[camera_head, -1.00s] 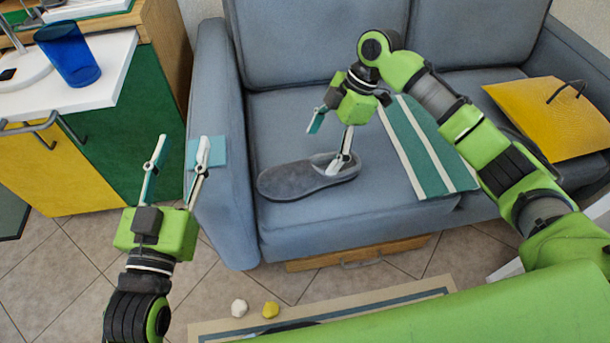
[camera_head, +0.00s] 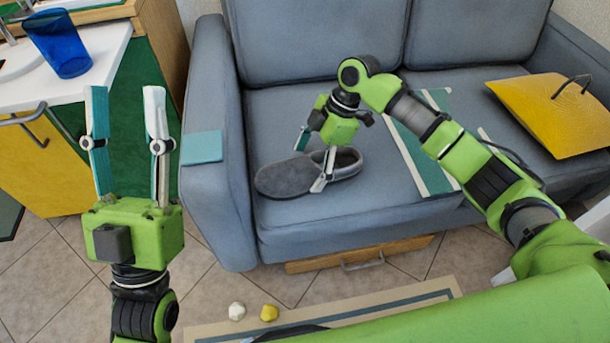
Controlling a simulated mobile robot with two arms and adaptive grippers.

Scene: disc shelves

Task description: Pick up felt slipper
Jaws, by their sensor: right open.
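The grey felt slipper (camera_head: 285,180) lies on the front of the blue-grey sofa seat, its toe to the left and its opening to the right. My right gripper (camera_head: 308,168) is over the slipper from above and behind. Its fingers are spread, one light finger down in front of the slipper's near side and the teal one behind it. I cannot tell whether either finger touches the slipper. My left gripper (camera_head: 125,98) points up, open and empty, to the left of the sofa arm and in front of the green cabinet side.
A teal square (camera_head: 202,147) lies on the sofa's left arm. A green-striped cloth (camera_head: 408,160) and a yellow cushion-like item (camera_head: 555,108) are on the seat. A blue cup (camera_head: 60,45) stands on the white counter. White and yellow lumps (camera_head: 269,312) are on the floor.

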